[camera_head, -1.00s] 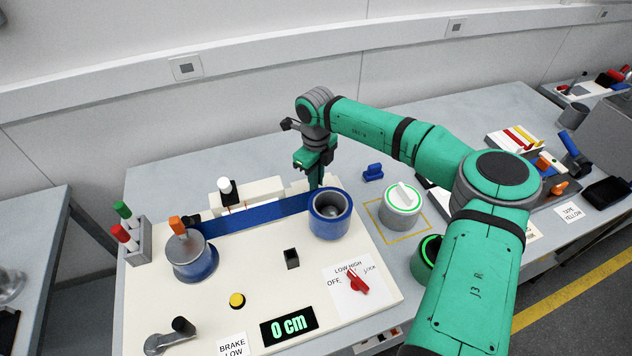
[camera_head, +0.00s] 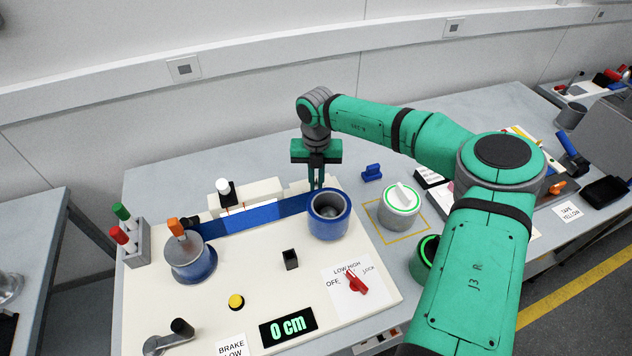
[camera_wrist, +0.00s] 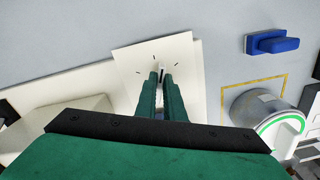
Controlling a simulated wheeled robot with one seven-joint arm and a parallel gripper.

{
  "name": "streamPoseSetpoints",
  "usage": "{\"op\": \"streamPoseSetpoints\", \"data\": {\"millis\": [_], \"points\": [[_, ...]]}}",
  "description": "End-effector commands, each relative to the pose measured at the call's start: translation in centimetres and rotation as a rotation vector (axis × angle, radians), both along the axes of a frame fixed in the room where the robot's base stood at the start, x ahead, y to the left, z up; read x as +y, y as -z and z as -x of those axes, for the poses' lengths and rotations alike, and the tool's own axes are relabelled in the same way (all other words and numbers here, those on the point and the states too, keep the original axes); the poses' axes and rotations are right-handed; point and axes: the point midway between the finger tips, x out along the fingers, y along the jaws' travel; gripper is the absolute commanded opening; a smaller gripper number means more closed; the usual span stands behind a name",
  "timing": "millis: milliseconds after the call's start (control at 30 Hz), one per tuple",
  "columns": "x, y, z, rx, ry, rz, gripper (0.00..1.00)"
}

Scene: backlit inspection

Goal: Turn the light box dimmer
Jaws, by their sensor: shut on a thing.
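The dimmer sits on a white plate (camera_wrist: 128,72) with short black tick marks, seen in the wrist view. Its small dark knob (camera_wrist: 162,74) shows only between my fingertips; the fingers hide most of it. My gripper (camera_head: 316,186) points down behind the right-hand blue spool and is shut on the knob; it also shows in the wrist view (camera_wrist: 161,78). The blue strip (camera_head: 225,222) runs between the two spools, and its middle part (camera_head: 264,216) glows brighter than its ends.
The blue spool (camera_head: 320,226) stands close in front of my gripper. A round white-topped grey pot (camera_head: 395,214) and a small blue block (camera_head: 372,173) stand to the right. A red selector (camera_head: 356,283) and a display reading 0 cm (camera_head: 288,327) are on the board.

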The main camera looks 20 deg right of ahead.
Motion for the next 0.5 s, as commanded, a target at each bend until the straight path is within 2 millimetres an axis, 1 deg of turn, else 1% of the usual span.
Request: {"op": "streamPoseSetpoints", "data": {"millis": [33,500], "points": [[0.00,-0.22,-0.26,-0.008,0.044,0.000,0.00],[-0.29,-0.23,-0.13,-0.009,0.460,-0.001,0.00]]}}
